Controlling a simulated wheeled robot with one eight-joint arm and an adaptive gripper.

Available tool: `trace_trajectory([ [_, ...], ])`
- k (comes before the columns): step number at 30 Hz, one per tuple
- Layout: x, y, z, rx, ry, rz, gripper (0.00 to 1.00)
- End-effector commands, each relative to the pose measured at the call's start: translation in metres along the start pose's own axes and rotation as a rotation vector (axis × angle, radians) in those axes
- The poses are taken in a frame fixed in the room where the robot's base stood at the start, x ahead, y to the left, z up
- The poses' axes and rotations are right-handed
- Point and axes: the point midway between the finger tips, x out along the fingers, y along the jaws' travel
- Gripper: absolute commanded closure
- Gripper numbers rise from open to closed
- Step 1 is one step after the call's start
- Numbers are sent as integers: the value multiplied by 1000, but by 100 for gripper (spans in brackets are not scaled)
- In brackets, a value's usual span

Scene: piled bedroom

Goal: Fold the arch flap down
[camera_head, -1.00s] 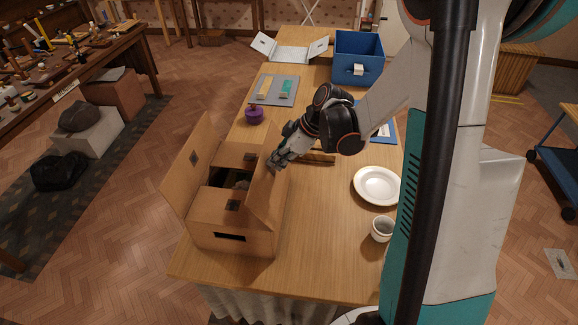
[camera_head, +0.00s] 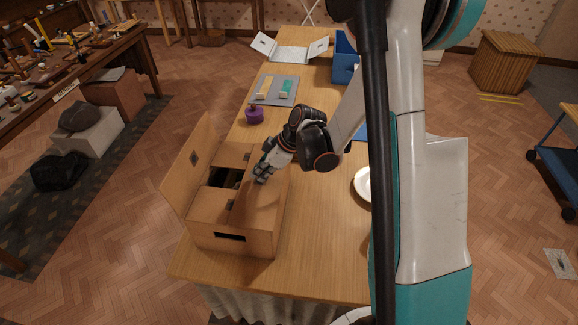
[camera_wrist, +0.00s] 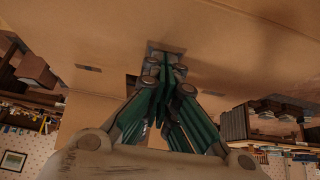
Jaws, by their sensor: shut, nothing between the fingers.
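An open cardboard box (camera_head: 236,240) stands on the near left part of the table. Its right flap (camera_head: 262,200) now lies low over the box top. Its left flap (camera_head: 190,165) stands up and leans outward, with a dark mark on it. The far and near flaps lie about flat, and a dark opening shows between them. Which flap bears an arch is too small to tell. My gripper (camera_head: 261,179) is shut and empty, its fingertips at the right flap. In the wrist view the fingertips (camera_wrist: 167,66) meet a cardboard surface (camera_wrist: 110,35) at a dark patch.
The wooden table (camera_head: 315,220) is clear to the right of the box. A purple pot (camera_head: 254,115), a grey board (camera_head: 276,90), a white open case (camera_head: 288,52) and a blue bin (camera_head: 345,60) stand farther back. A plate (camera_head: 363,185) is partly hidden by my arm.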

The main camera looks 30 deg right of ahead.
Motion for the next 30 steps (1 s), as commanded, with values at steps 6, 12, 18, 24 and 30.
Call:
trace_trajectory([
  [6,0,0,0,-1,-1,-1,100],
  [12,-6,0,-4,0,-1,0,100],
  [18,-10,0,-6,0,-1,0,100],
  [24,-18,0,-12,0,0,0,100],
  [30,-37,0,-24,0,0,0,100],
])
